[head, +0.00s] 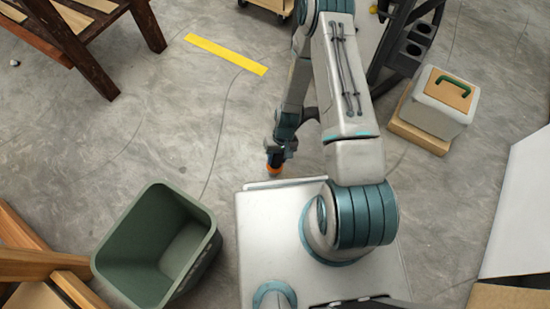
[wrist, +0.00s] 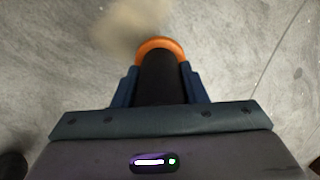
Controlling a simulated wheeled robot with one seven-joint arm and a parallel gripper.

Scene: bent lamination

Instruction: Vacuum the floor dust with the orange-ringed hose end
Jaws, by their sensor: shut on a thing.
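The hose end (wrist: 158,80) is a dark tube with an orange ring (wrist: 160,42) at its tip. My gripper (wrist: 160,86) is shut on it, with a blue finger on each side. In the head view the orange ring (head: 274,170) shows below my gripper (head: 278,154), close to the floor just past the front edge of my base. A tan dust patch (wrist: 130,22) lies on the floor at the top of the wrist view, beside and just beyond the ring. I cannot tell whether the ring touches the floor. I cannot make out the dust in the head view.
A green bin (head: 125,245) stands at the lower left. A toolbox (head: 442,103) sits on a wooden board at the right. A yellow strip (head: 226,54) lies on the floor. Wooden furniture (head: 82,40) is at the upper left. The left-centre floor is clear.

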